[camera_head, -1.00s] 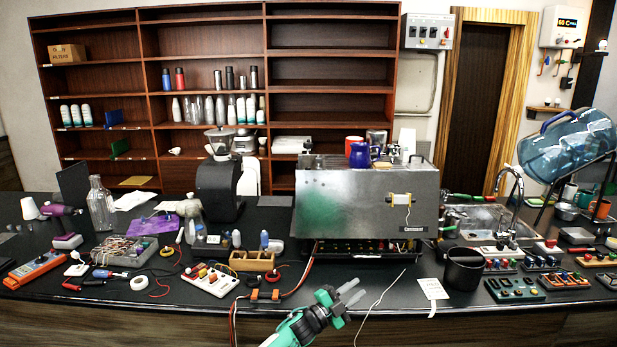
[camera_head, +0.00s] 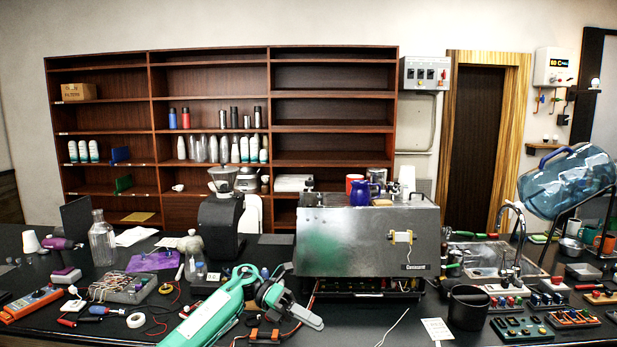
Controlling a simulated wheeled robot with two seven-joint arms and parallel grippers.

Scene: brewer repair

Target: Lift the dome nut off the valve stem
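I cannot make out the dome nut or the valve stem at this size. The steel brewer (camera_head: 340,240) stands on the counter at the middle, with a narrow open band of small parts along its base. A small cream fitting (camera_head: 401,237) is on its front face. My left gripper (camera_head: 308,314) comes in from the lower left on a teal and white arm, in front of the brewer's lower left corner. Its grey fingers point to the lower right; their gap is not clear, and nothing shows held. My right gripper is out of view.
Small switch boards (camera_head: 521,328) fill the right front. Left are a grinder (camera_head: 219,228), a glass bottle (camera_head: 102,240) and a wire tray (camera_head: 122,287). The counter before the brewer is mostly bare.

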